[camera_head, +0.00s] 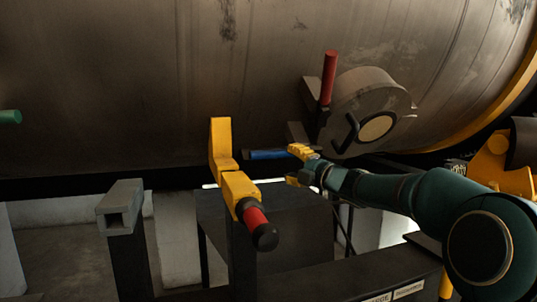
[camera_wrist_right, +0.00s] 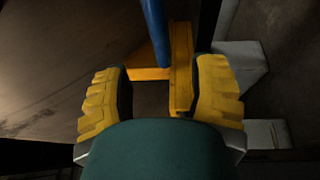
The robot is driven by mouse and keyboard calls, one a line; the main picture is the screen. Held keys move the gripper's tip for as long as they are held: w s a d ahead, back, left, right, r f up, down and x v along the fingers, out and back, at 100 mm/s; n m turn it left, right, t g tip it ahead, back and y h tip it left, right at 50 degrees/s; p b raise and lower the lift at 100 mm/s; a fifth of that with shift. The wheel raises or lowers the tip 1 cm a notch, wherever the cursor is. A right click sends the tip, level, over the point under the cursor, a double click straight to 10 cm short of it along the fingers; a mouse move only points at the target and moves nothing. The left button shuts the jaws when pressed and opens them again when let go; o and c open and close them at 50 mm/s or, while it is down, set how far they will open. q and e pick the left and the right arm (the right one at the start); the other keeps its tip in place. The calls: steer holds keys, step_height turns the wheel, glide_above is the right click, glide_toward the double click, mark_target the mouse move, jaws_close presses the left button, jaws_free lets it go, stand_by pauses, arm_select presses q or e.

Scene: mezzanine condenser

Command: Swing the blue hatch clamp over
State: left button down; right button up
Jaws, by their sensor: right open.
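The blue clamp handle (camera_head: 268,155) is a slim bar lying almost level below the big metal drum, left of the round hatch fitting (camera_head: 372,108). My right gripper (camera_head: 297,166) is at the bar's right end with its yellow fingers apart. In the right wrist view the blue bar (camera_wrist_right: 154,30) comes down from the top edge toward the gap between the open fingers (camera_wrist_right: 162,92). I cannot tell whether either finger touches it. My left gripper is not in view.
A yellow lever (camera_head: 239,188) with a red grip and black knob stands left of my right gripper. A red upright handle (camera_head: 328,78) is on the hatch fitting. A grey square-tube post (camera_head: 120,208) stands at the left. A green stub (camera_head: 10,117) shows at the left edge.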

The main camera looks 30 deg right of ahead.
mark_target(272, 155)
steer(key=w, duration=0.3)
steer(key=w+a+p, duration=0.1)
steer(key=w, duration=0.2)
steer(key=w+r, duration=0.1)
steer(key=w, duration=0.2)
steer(key=shift+w+a, duration=0.25)
steer(key=shift+s, duration=0.1)
jaws_close()
